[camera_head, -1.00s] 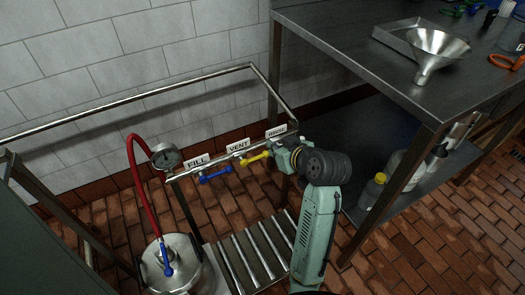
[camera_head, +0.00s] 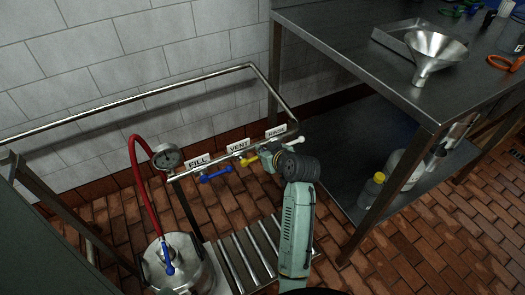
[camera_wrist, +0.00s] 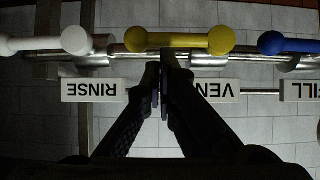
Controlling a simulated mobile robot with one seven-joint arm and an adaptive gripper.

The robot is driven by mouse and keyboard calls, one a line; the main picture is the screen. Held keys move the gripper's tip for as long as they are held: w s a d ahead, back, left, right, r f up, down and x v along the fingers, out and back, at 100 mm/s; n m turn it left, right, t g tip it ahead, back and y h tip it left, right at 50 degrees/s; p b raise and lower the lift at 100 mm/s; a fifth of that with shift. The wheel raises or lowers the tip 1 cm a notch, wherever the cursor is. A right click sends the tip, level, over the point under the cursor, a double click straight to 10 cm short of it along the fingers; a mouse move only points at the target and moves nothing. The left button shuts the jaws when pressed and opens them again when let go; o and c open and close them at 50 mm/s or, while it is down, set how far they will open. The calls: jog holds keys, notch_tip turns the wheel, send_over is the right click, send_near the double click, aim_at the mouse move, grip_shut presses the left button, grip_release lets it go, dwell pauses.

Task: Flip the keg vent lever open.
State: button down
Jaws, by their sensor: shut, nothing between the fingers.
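The yellow vent lever (camera_head: 251,159) is on the pipe rail under the VENT label (camera_head: 238,146). In the wrist view the lever (camera_wrist: 185,40) lies crosswise along the rail, a yellow bar with a ball at each end. My gripper (camera_wrist: 165,56) is shut and empty.
The blue FILL lever (camera_head: 216,175) is to the left and the white RINSE lever (camera_head: 293,141) to the right. A gauge (camera_head: 168,157), red hose (camera_head: 138,180) and keg (camera_head: 182,270) stand left. A steel table (camera_head: 380,70) is at the right.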

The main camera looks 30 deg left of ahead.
jog(key=shift+w+d+f+m+g+y, duration=0.2)
jog(key=shift+w+f+m+g+y, duration=0.2)
jog(key=shift+f+m+g, duration=0.2)
dwell(0.6)
jog(key=shift+p, duration=0.3)
notch_tip(320, 180, down, 9)
jog(key=s+a+m+g+y+b, duration=0.1)
jog(key=m+g+y+b, duration=0.4)
jog(key=m, duration=0.5)
jog(key=shift+s+y+b, duration=0.4)
jog(key=shift+s+y, duration=0.15)
jog(key=shift+y, duration=0.75)
jog(key=shift+s+a+m, duration=0.15)
jog(key=shift+a+m, duration=0.05)
jog(key=shift+m, duration=0.1)
jog(key=shift+d, duration=0.1)
jog(key=d, duration=1.2)
jog(key=shift+w+f, duration=0.15)
jog(key=shift+w, duration=0.2)
